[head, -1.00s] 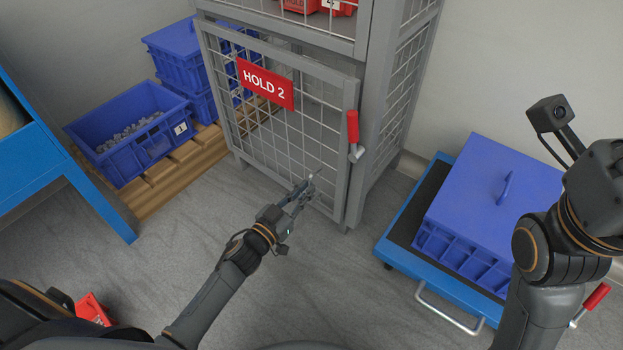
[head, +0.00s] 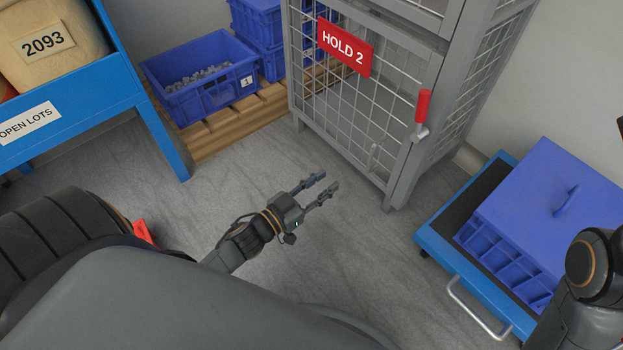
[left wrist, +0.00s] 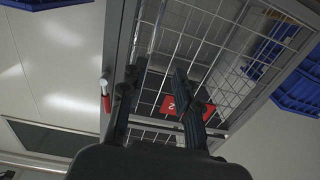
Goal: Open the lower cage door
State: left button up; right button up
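The lower cage door (head: 345,122) is a grey frame with wire mesh and a red HOLD 2 sign (head: 345,47). It looks shut or nearly so; I cannot tell exactly. A red-gripped latch lever (head: 423,106) stands upright at its right edge. A thin grey pull (head: 373,156) shows low on the mesh. My left gripper (head: 326,183) is open and empty, in front of the door's lower part and apart from it. In the left wrist view its spread fingers (left wrist: 156,85) show before the mesh, sign and red lever (left wrist: 105,96). My right gripper is out of view.
A blue trolley (head: 440,240) with a lidded blue box (head: 550,195) stands right of the cage. A blue rack (head: 165,125) and blue bins (head: 205,90) on a wooden pallet (head: 225,130) are left. Grey floor before the door is clear.

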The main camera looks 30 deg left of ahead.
pick_arm(q)
jog(key=v, duration=0.4)
jog(key=shift+d, duration=0.1)
dwell(0.3)
